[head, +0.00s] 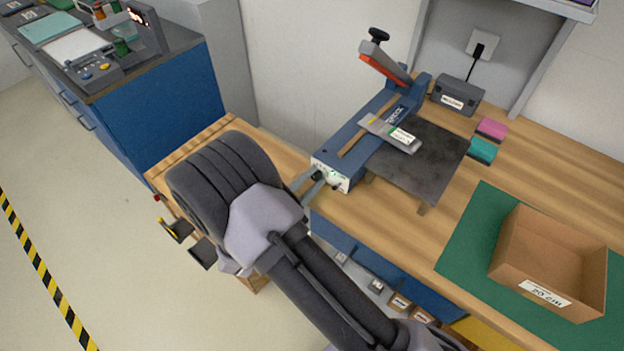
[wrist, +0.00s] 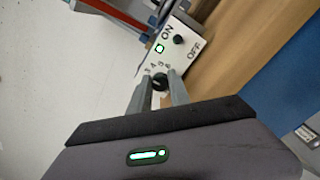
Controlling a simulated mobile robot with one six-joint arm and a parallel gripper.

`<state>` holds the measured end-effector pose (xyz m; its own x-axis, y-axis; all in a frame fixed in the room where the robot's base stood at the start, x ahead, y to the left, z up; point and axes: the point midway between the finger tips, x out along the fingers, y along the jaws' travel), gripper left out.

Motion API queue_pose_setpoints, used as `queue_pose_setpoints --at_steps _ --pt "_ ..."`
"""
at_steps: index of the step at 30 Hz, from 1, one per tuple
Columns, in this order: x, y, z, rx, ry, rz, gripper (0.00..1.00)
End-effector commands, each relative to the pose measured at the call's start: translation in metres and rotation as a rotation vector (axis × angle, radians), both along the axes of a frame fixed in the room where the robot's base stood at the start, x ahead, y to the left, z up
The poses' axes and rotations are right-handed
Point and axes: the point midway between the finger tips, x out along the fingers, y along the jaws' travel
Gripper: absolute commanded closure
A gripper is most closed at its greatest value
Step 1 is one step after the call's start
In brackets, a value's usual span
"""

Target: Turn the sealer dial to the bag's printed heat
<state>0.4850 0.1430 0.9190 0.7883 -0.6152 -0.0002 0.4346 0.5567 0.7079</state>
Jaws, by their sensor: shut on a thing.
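The blue sealer (head: 345,140) stands on the wooden bench with its red-edged lever arm raised. Its white front panel (wrist: 180,45) carries a dark ON/OFF knob (wrist: 179,39), a lit green lamp (wrist: 159,48) and the dial (wrist: 160,82) with printed numbers around it. My gripper (wrist: 159,92) is shut on the dial, one finger on each side. In the head view my gripper (head: 312,186) reaches the panel from the left. A grey bag (head: 380,129) with a white label lies across the sealer and the dark plate. The label's print is too small to read, and the dial's pointer is unclear.
A dark metal plate (head: 430,158) adjoins the sealer. A cardboard box (head: 545,262) stands on a green mat (head: 462,247) at right. A dark labelled box (head: 457,94) and pink (head: 492,129) and teal (head: 482,151) blocks sit behind. A blue cabinet (head: 160,105) stands at left.

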Motion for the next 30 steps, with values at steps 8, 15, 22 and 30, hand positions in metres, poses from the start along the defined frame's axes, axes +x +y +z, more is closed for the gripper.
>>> queue_pose_setpoints --at_steps 8,15,22,30 --pt "0.0 0.0 0.0 -0.001 0.001 0.0 0.55" --pt "0.0 0.0 0.0 -0.001 0.001 0.0 0.55" --pt "-0.022 0.019 0.002 -0.002 0.001 0.006 0.55" --pt "-0.079 0.063 0.003 -0.001 0.001 0.007 0.55"
